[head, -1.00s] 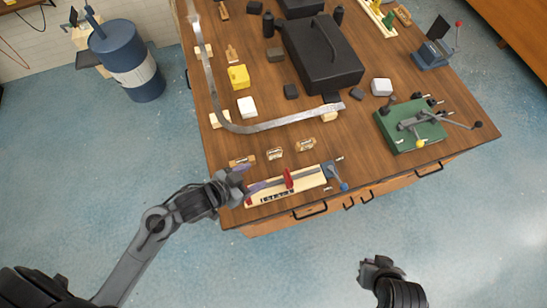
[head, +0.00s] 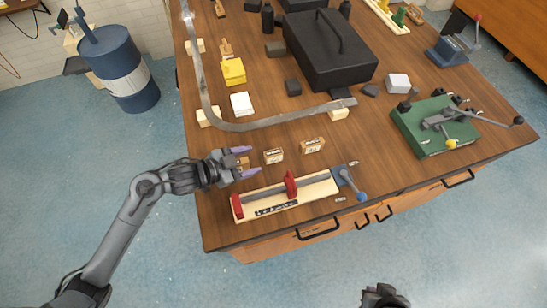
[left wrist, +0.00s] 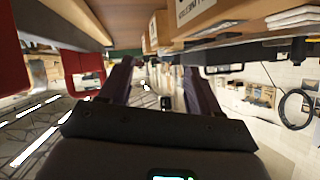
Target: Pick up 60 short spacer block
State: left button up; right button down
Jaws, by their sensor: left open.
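Small wooden spacer blocks stand in a row near the table's front left. The left one (head: 244,163) lies between the purple fingers of my left gripper (head: 248,162), which is open. The middle block (head: 273,156) and the right block (head: 312,145) have dark labels too small to read, so I cannot tell which is the 60 short one. In the left wrist view the open fingers (left wrist: 158,85) point forward, and a labelled wooden block (left wrist: 205,14) looms at the top. Only a little of my right arm shows at the bottom of the head view; its fingers cannot be made out.
A wooden clamp fixture with red jaws (head: 290,187) lies just in front of the blocks. A bent metal strip (head: 240,127) curves behind them on small wooden supports. A green fixture (head: 433,126) stands right, and a black case (head: 330,55) stands at the back.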

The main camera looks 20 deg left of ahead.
aim_at(270, 155)
pick_arm(q)
jog(key=shift+b+x, duration=0.5)
jog(key=shift+x, duration=3.4)
jog(key=shift+a, duration=0.1)
jog(key=shift+c, duration=0.2)
grip_shut()
jog(key=shift+r, duration=0.2)
